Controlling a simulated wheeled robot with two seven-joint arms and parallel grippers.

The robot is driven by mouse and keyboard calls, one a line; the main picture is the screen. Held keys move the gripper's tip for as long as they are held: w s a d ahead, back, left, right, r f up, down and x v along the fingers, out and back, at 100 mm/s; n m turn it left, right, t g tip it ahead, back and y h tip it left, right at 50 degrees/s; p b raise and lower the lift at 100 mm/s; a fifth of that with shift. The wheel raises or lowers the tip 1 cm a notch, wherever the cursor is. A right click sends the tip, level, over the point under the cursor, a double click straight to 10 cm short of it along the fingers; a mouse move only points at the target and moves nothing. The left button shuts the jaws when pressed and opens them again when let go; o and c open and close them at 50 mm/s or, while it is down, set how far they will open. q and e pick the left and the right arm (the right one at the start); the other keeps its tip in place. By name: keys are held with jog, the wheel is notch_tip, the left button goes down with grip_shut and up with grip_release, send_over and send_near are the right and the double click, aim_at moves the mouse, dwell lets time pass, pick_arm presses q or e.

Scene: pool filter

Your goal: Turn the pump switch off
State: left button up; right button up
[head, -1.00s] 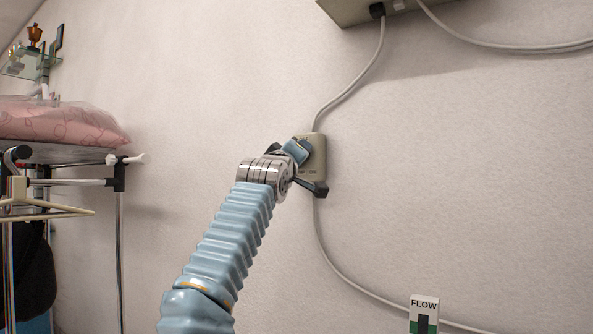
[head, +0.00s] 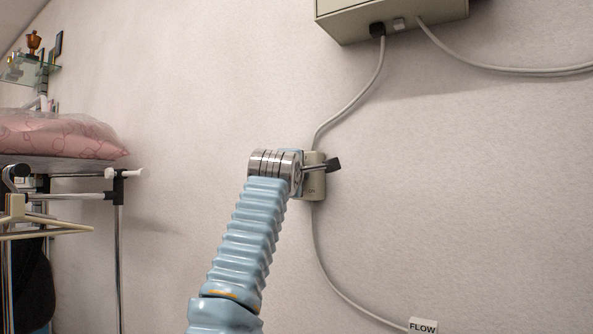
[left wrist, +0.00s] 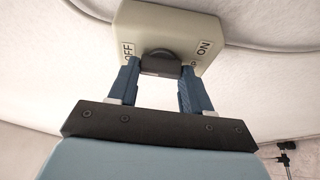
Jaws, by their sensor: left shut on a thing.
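The pump switch (head: 314,187) is a small beige box on the wall, joined to a grey cable above and below. In the left wrist view its face (left wrist: 185,22) carries the words OFF at left and ON at right, with a dark knob (left wrist: 160,63) between them. My left gripper (left wrist: 158,75) has a blue finger on each side of the knob and is shut on it. In the head view my left gripper (head: 306,172) covers most of the switch, so the knob is hidden there. My right gripper is in neither view.
A grey control box (head: 390,20) hangs on the wall above, with cables plugged into its underside. A FLOW label (head: 423,326) shows at the bottom edge. A rack with a pink bag (head: 55,135) and hangers (head: 45,226) stands at left. The wall around the switch is clear.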

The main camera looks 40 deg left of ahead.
pick_arm(q)
jog(key=shift+n, duration=0.3)
jog(key=o, duration=1.1)
jog(key=shift+c, duration=0.2)
jog(key=shift+s, duration=0.1)
jog(key=b+v, duration=0.6)
jog(key=v, duration=0.7)
jog(key=shift+s+b, duration=0.25)
jog(key=shift+b, duration=0.15)
jog(key=shift+d+r, duration=0.1)
jog(key=shift+r, duration=0.05)
